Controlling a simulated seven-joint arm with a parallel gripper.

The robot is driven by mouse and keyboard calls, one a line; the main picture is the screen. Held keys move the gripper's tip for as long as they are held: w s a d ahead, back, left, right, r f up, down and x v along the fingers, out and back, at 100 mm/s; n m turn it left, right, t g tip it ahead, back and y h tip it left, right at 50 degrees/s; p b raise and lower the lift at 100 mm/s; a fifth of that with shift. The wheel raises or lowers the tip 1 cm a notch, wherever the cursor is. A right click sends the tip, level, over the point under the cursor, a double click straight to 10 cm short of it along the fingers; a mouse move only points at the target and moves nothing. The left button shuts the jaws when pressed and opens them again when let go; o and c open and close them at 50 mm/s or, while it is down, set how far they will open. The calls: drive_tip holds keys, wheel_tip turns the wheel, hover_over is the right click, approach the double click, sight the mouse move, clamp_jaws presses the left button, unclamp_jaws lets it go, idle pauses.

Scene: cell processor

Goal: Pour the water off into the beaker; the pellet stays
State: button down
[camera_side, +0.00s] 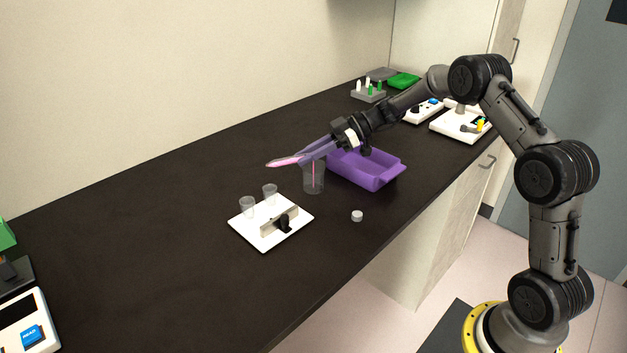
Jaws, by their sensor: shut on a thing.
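My gripper (338,139) is shut on a clear tube (292,159) and holds it above the counter. The tube lies tilted close to level, with its pink-tinted narrow end pointing left. A clear beaker (315,184) stands upright on the counter below the tube. A thin pinkish streak shows at the beaker, below the tube; it looks like falling liquid. The tube's mouth and the pellet cannot be made out clearly, and the level in the beaker is too small to tell.
A purple tray (376,180) stands just right of the beaker. A small white cap (357,216) lies in front. A white plate (267,240) with two clear cups (247,206) and a metal holder sits front left. A grey rack (368,95) stands behind.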

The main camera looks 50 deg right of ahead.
drive_tip(key=shift+y, duration=0.3)
drive_tip(key=shift+r+t+y, duration=0.1)
drive_tip(key=shift+t+y, duration=0.3)
drive_tip(key=shift+y, duration=0.1)
drive_tip(key=shift+d, duration=0.1)
drive_tip(key=shift+s+y, duration=0.1)
drive_tip(key=shift+y, duration=0.3)
idle(0.5)
